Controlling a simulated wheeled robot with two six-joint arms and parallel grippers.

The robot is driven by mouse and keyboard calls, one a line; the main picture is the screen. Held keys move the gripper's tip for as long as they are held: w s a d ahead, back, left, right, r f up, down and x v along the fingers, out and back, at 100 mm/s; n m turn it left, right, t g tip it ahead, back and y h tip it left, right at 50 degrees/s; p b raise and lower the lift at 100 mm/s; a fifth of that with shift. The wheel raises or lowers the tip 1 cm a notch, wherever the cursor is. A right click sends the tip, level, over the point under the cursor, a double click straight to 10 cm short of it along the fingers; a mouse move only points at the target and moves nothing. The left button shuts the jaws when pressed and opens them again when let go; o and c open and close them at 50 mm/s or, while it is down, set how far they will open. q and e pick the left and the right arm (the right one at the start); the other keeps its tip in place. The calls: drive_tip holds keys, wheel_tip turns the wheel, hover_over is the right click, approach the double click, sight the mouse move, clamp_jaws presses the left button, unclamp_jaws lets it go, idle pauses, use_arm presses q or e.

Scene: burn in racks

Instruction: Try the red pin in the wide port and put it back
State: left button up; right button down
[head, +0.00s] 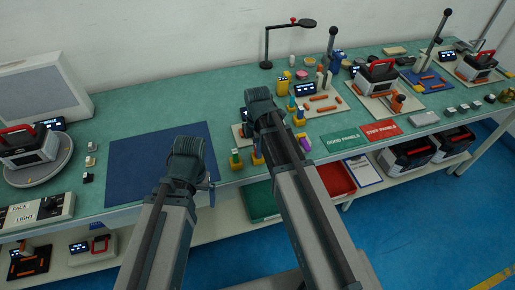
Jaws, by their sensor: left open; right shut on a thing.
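My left gripper (190,158) is over the front right part of the blue mat (150,158). It is open, with its fingers mostly hidden under my wrist. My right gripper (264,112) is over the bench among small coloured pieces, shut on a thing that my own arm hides. Yellow-based pieces with green and blue tops (235,158) stand just left of my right arm. A yellow and purple piece (304,143) stands to its right. I cannot make out the red pin or the wide port; my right arm covers part of that area.
A boxy device with a red handle (28,146) stands on a round plate at the left. Green and red panel signs (382,130), trays with orange parts and more red-handled devices (376,76) fill the right. A black lamp (266,45) stands at the back. The blue mat is bare.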

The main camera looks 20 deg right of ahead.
drive_tip(key=c, duration=0.5)
unclamp_jaws()
drive_tip(key=shift+r, duration=0.15)
wheel_tip(320, 180, up, 14)
drive_tip(key=p, duration=1.3)
drive_tip(key=shift+f+p, duration=0.2)
drive_tip(key=shift+p, duration=0.2)
drive_tip(key=s+a+m, duration=0.3)
drive_tip(key=s+m, duration=0.1)
drive_tip(key=m, duration=0.1)
drive_tip(key=s+a+m, duration=0.4)
drive_tip(key=s, duration=0.1)
drive_tip(key=s+a+m+h, duration=0.1)
drive_tip(key=s+a+m, duration=0.2)
drive_tip(key=s+m, duration=0.2)
drive_tip(key=shift+s+a+f+m+b, duration=0.15)
drive_tip(key=shift+a+f+m+b, duration=0.1)
drive_tip(key=shift+f+m+b, duration=0.1)
